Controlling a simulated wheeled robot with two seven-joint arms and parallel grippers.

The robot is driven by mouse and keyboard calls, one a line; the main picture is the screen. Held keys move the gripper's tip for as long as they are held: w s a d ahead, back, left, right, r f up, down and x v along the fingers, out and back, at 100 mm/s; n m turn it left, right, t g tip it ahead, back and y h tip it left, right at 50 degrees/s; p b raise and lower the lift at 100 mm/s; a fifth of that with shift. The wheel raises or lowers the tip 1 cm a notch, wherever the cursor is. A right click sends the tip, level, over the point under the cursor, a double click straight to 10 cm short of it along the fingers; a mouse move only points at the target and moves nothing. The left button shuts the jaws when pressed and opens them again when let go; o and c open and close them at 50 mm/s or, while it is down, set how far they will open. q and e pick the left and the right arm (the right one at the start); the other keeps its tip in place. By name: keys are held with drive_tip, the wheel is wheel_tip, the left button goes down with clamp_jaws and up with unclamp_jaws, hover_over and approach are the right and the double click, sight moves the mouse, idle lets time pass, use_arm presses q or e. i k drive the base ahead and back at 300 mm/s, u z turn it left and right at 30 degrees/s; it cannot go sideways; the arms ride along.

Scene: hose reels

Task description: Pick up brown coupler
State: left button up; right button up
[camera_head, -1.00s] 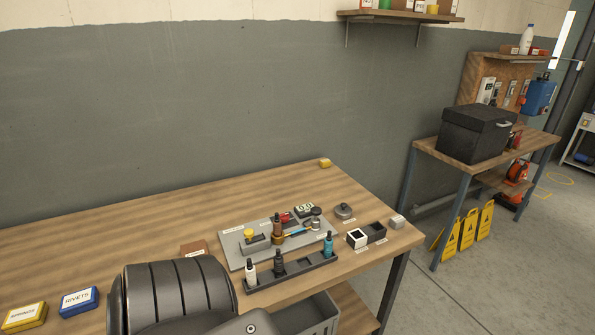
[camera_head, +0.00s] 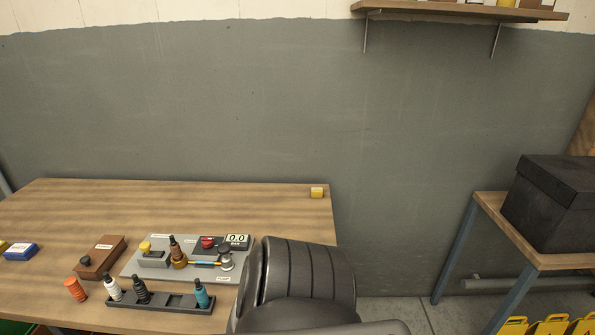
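A brown coupler with a dark top (camera_head: 177,251) stands upright on the grey board (camera_head: 131,267) on the workbench. A blue and yellow piece lies just to its right. In front of the board, a dark rack (camera_head: 159,309) holds a white coupler (camera_head: 114,289), a black coupler (camera_head: 141,289) and a teal coupler (camera_head: 202,294). A large dark link of my own arm covers the bench's front right part and the board's right edge. Neither gripper shows.
A brown box with a black knob (camera_head: 100,258) and an orange cylinder (camera_head: 75,289) sit left of the board. A yellow block (camera_head: 317,193) lies near the back right corner. A black box (camera_head: 555,205) stands on another table.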

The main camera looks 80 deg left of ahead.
sight(175, 247)
drive_tip(key=i, duration=1.1)
drive_tip(key=u, duration=3.35)
